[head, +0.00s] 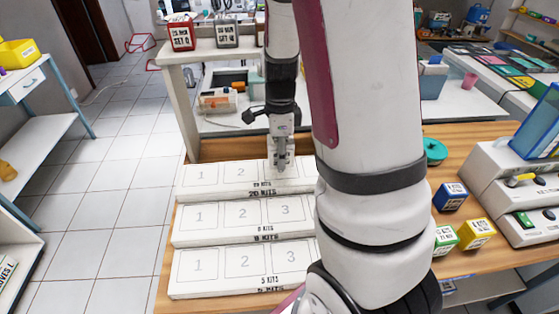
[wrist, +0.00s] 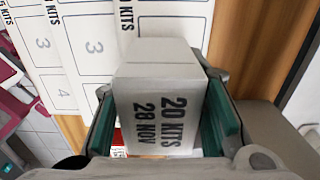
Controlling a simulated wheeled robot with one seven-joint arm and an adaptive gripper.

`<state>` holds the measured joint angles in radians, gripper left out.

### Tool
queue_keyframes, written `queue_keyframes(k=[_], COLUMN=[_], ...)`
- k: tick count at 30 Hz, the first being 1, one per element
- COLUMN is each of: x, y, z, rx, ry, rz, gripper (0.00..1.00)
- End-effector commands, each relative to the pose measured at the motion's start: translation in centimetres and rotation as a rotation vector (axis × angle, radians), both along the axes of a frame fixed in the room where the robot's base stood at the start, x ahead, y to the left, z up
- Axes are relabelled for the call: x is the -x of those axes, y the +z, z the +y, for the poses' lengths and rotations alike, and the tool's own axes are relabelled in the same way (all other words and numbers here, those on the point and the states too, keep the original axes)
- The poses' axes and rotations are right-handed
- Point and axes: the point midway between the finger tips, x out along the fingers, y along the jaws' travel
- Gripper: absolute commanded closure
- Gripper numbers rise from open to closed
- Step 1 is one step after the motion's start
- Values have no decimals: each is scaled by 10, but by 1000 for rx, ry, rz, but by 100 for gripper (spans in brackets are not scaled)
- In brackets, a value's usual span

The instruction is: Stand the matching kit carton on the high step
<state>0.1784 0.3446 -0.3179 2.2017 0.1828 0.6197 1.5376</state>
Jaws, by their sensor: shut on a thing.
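My gripper (head: 281,163) is over the back, highest step of a white stepped stand. In the wrist view its teal finger pads are shut on the sides of a pale grey carton (wrist: 160,105) printed "20 KITS 28 NOV". The carton is hard to make out in the head view. The high step (head: 225,178) is marked "20 KITS" and has numbered outlined places, with 1 and 2 bare. My arm hides the right part of the stand. I cannot tell whether the carton touches the step.
The middle step (head: 210,218) and the low step marked "5 KITS" (head: 215,265) look bare where visible. Blue (head: 450,196), yellow (head: 476,233) and green (head: 445,238) boxes sit right of my arm. Red (head: 181,33) and grey (head: 227,33) cartons stand on a shelf behind.

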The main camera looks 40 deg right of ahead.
Motion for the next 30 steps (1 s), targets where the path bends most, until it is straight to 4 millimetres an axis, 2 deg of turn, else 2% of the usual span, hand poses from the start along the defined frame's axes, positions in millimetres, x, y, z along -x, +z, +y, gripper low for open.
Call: queue_keyframes(k=[3, 7, 15, 25, 26, 28, 30], x=[-7, -8, -7, -8, -8, -8, -8], y=[-1, -7, -37, -40, -40, -39, -39], z=[-8, -9, -8, -8, -8, -8, -8], rx=[0, -1, -2, 0, 0, 0, 0], ry=[0, 0, 0, 1, 1, 1, 1], rz=[0, 2, 2, 0, 0, 0, 0], gripper=[91, 91, 91, 91, 60, 44, 42])
